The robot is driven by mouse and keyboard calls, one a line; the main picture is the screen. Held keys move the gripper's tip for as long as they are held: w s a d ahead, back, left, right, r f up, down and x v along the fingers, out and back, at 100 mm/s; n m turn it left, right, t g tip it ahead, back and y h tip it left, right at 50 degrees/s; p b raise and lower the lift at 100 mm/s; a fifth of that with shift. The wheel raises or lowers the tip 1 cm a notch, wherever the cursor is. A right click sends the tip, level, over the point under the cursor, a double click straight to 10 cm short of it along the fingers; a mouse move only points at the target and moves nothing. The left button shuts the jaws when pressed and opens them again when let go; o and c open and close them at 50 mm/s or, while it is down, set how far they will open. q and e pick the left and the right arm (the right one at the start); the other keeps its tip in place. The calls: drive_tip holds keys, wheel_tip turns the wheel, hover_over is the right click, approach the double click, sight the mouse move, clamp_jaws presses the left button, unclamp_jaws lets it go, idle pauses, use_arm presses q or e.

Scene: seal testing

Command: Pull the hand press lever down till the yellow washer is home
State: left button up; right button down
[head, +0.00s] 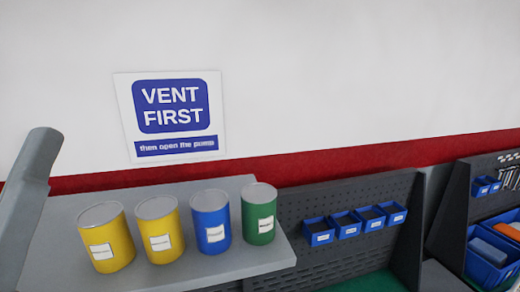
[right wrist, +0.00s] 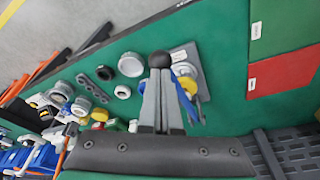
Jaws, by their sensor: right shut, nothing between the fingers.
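In the right wrist view, my right gripper (right wrist: 160,80) is shut and empty, its two grey fingers together. A black ball knob (right wrist: 160,59) shows right at the fingertips; I cannot tell whether they touch it. Beside it is a grey plate (right wrist: 188,55), apparently the hand press base, with blue parts (right wrist: 198,108) partly behind the fingers. A yellow round piece (right wrist: 187,84) shows there, partly hidden; I cannot tell whether it is the washer or how it is seated. The lever's bar is not clearly visible. My left gripper is in neither view.
Left of the fingers, the green bench (right wrist: 215,35) holds several fittings, including a white-grey ring (right wrist: 131,64) and a dark link (right wrist: 91,88). A red box (right wrist: 285,80) lies at right. In the head view, several cans (head: 258,214) stand on a shelf (head: 240,262) near blue bins (head: 345,225).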

drive_tip(key=shift+s+f+b, duration=0.2)
drive_tip(key=shift+f+b, duration=0.6)
drive_tip(key=shift+f, duration=0.3)
drive_tip(key=shift+f+b, duration=0.65)
